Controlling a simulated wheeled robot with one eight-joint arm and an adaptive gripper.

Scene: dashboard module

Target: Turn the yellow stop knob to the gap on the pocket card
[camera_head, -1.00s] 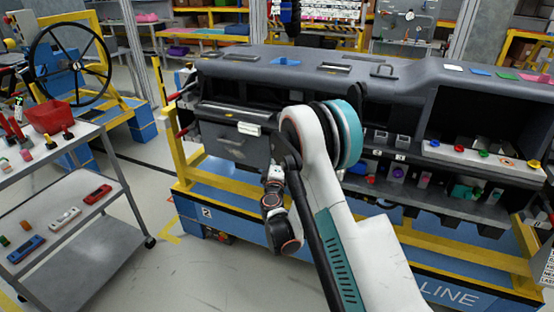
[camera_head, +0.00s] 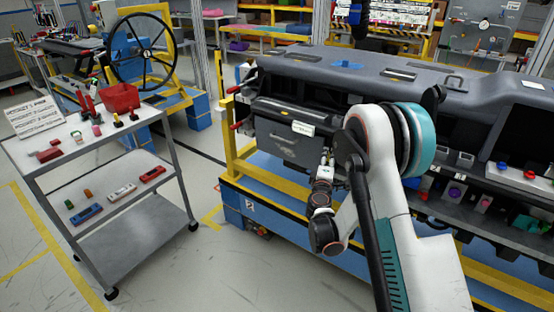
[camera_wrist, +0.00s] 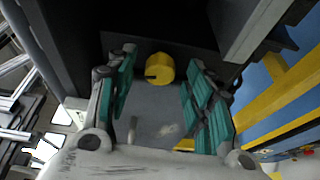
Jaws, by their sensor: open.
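The yellow knob (camera_wrist: 160,67) shows in the wrist view, with a small dark mark on its lower left. It sits in a dark recess above a grey surface. My gripper (camera_wrist: 161,62) is open, its teal-padded fingers to the left and right of the knob. I see a gap on both sides; contact is not visible. In the head view my gripper (camera_head: 326,163) is beside the grey drawer front, and the knob is hidden. A white printed board (camera_head: 34,117) stands on the cart at left; its text is too small to read surely, so I cannot tell the gap.
A grey cart (camera_head: 110,150) with a red bin (camera_head: 121,98) and small parts stands at left. The drawer front (camera_head: 285,140) carries a white label (camera_head: 303,128). A yellow rail (camera_head: 232,150) stands by the dashboard module. Floor between cart and module is clear.

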